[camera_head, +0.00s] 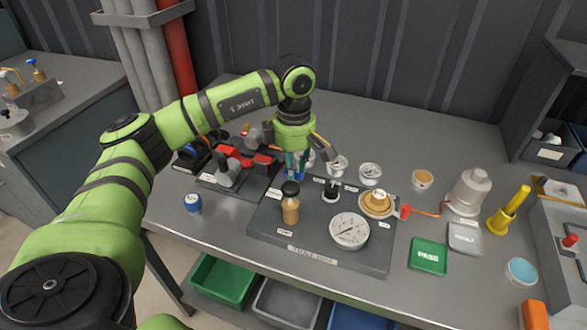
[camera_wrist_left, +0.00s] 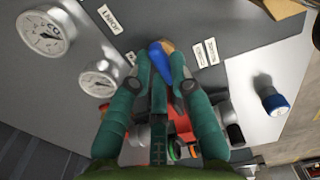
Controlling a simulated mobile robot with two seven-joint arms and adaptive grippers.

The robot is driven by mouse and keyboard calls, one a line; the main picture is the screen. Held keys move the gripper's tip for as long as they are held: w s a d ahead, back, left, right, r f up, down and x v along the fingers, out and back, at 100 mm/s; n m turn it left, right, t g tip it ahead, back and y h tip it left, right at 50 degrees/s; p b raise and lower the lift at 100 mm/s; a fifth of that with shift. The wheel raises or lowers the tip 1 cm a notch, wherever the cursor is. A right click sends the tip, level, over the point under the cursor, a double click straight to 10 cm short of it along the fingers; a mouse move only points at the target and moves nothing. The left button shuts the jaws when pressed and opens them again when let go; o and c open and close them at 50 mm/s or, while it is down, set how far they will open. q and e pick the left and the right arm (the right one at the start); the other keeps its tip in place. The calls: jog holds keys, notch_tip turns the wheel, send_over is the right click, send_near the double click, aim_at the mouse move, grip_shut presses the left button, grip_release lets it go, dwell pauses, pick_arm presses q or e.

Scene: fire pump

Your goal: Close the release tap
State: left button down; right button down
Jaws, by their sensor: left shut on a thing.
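My left gripper (camera_head: 300,168) reaches down from above to the back left part of the grey pump board (camera_head: 265,222). In the left wrist view the teal fingers (camera_wrist_left: 161,80) are shut on a blue tapered handle, which I take to be the release tap (camera_wrist_left: 160,55). A brass-coloured bit shows just beyond it. In the head view the fingers and arm hide the tap. Small white labels lie on the board on both sides of it. I cannot tell from here how far the tap is turned. My right gripper is in neither view.
A large gauge (camera_head: 348,230), a brass-bodied fitting with a black top (camera_head: 290,205) and small gauges stand close by. Red parts (camera_head: 255,160) lie to the left. A blue-topped container (camera_head: 193,203) stands near the front edge. A green PASS card (camera_head: 428,256) lies at right.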

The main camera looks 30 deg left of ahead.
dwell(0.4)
pick_arm(q)
jog(key=c, duration=1.1)
grip_release()
jog(key=shift+d, duration=0.1)
jog(key=shift+r, duration=0.1)
notch_tip(320, 180, up, 12)
jog(key=shift+f, duration=0.1)
